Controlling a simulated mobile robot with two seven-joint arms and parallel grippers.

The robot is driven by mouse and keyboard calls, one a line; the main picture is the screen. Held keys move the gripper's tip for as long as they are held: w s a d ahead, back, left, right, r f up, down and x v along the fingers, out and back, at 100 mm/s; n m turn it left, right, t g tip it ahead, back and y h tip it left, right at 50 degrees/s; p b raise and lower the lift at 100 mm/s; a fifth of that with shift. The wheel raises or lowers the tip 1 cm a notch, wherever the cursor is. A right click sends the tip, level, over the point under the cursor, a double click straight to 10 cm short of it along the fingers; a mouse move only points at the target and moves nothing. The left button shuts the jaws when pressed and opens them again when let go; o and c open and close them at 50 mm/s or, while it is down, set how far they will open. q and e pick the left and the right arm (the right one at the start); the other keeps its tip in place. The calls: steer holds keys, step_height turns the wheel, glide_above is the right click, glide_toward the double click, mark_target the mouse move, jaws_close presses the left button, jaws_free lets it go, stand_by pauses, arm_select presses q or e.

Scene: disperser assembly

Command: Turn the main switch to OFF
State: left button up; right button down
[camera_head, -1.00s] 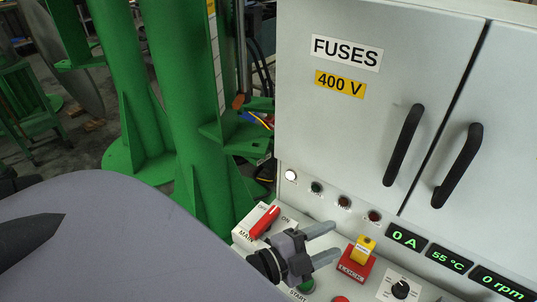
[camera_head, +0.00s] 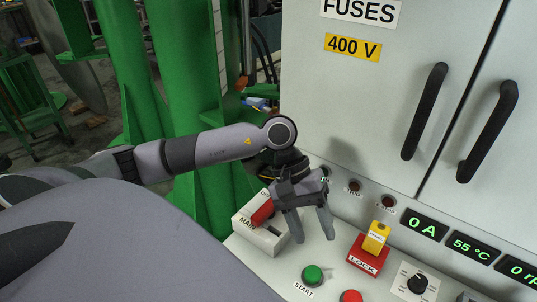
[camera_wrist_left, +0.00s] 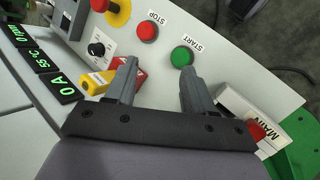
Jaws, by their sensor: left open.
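The main switch is a white box (camera_head: 266,238) with a red lever (camera_head: 262,212) on the left part of the sloped control panel. In the head view my left gripper hides its right side and the ON label. My left gripper (camera_head: 312,236) is open and empty, just right of the switch, its fingers pointing down toward the panel. In the left wrist view the gripper's fingers (camera_wrist_left: 158,72) are apart with nothing between them. The switch box (camera_wrist_left: 238,105) and its red lever (camera_wrist_left: 256,130) show at lower right there, outside the fingers. My right gripper is not in view.
The green START button (camera_head: 312,275), red STOP button (camera_head: 350,297) and red LOCK block with yellow top (camera_head: 368,262) are nearby on the panel. The cabinet door with black handles (camera_head: 425,112) rises behind. A green column (camera_head: 190,70) stands at left.

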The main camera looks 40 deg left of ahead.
mark_target(268, 205)
arm_select(q)
steer(key=a+m+y, duration=0.1)
steer(key=a+y, duration=0.1)
steer(key=a, duration=0.2)
steer(key=w+a+m+y+b, duration=0.1)
steer(key=a+y, duration=0.1)
steer(key=a, duration=0.3)
steer(key=w+a+r+m+t+y, duration=0.1)
steer(key=a+y, duration=0.1)
steer(key=a, duration=0.2)
steer(key=shift+w+a+m+y, duration=0.25)
steer(key=shift+a+m+y, duration=0.05)
steer(key=shift+m+y, duration=0.1)
steer(key=shift+a+f, duration=0.1)
steer(key=shift+f, duration=3.35)
jaws_close()
